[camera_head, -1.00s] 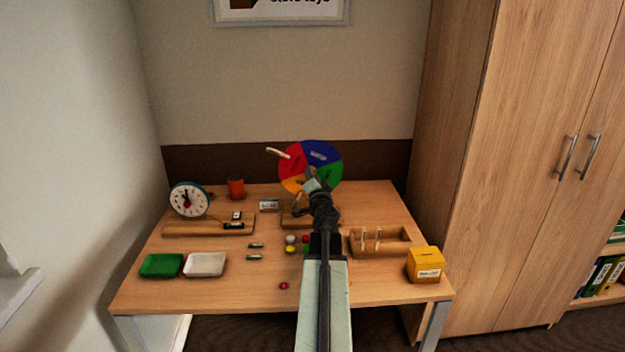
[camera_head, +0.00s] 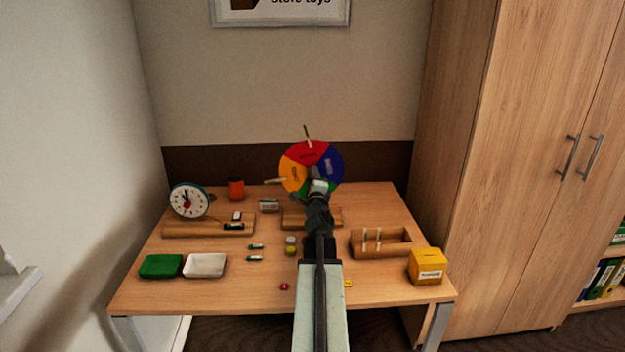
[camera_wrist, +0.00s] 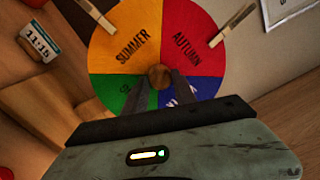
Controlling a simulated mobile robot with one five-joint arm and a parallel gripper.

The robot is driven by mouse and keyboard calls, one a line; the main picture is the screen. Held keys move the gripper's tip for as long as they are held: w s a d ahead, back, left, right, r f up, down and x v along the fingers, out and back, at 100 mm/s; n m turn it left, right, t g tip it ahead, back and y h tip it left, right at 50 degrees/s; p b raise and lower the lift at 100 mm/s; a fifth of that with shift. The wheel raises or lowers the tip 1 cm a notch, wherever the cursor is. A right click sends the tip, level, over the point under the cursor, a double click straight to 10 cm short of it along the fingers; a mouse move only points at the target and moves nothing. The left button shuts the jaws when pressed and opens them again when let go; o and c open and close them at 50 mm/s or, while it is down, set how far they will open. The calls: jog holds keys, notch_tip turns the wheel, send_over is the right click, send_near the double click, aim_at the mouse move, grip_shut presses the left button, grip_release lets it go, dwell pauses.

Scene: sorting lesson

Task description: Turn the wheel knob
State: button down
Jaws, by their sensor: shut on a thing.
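The season wheel (camera_head: 302,160) stands upright at the back middle of the table, with red, orange, blue and green sectors. In the wrist view the wheel (camera_wrist: 128,42) shows SUMMER on orange and AUTUMN on red. Its round wooden knob (camera_wrist: 159,76) is at the centre. My gripper (camera_wrist: 160,84) is shut on the knob, one finger on each side. In the head view my gripper (camera_head: 319,188) covers the wheel's lower part and hides the knob. Clothespins (camera_wrist: 232,26) are clipped on the wheel's rim.
A toy clock (camera_head: 189,200) and an orange cup (camera_head: 236,189) stand at the back left. A green tray (camera_head: 161,266) and a white tray (camera_head: 205,265) lie at the front left. A wooden box (camera_head: 358,246) and a yellow box (camera_head: 427,267) are at the right.

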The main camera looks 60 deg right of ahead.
jog(key=shift+m, duration=1.1)
jog(key=shift+h, duration=0.3)
jog(key=c, duration=1)
grip_release()
